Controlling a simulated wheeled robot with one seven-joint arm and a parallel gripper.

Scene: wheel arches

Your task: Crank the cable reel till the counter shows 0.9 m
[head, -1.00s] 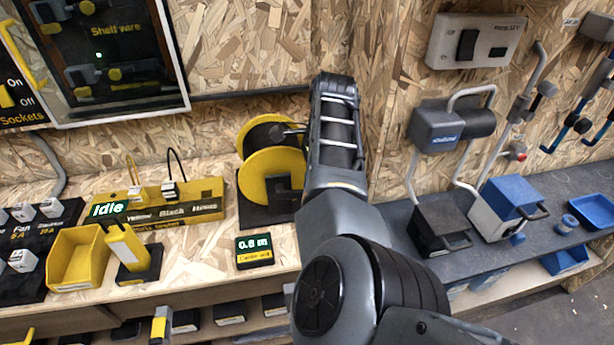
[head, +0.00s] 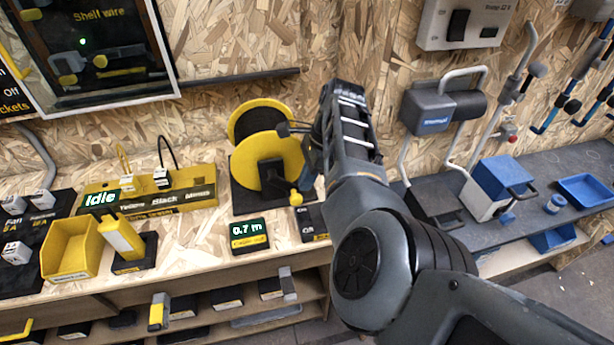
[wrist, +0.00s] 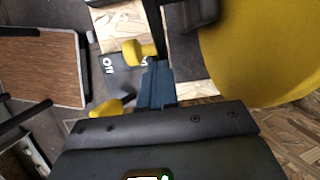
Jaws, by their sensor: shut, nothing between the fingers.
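The cable reel has two yellow discs (head: 268,160) on a dark base at the back of the bench. Its crank knob (head: 296,198) is yellow and sits at the lower right of the front disc. A yellow knob (wrist: 138,52), seemingly the crank's, shows in the wrist view beside a dark bar. The counter (head: 248,232) in front of the reel reads 0.7 m. My gripper (wrist: 155,82) is shut and empty, close to the knob; I cannot tell whether it touches. In the head view my arm largely hides it, at the reel's right side.
A yellow bin (head: 72,252) and a terminal block (head: 150,196) with an "Idle" sign stand left of the reel. A blue-grey machine (head: 440,108) and a blue box (head: 500,178) are to the right. Bare bench lies left of the counter.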

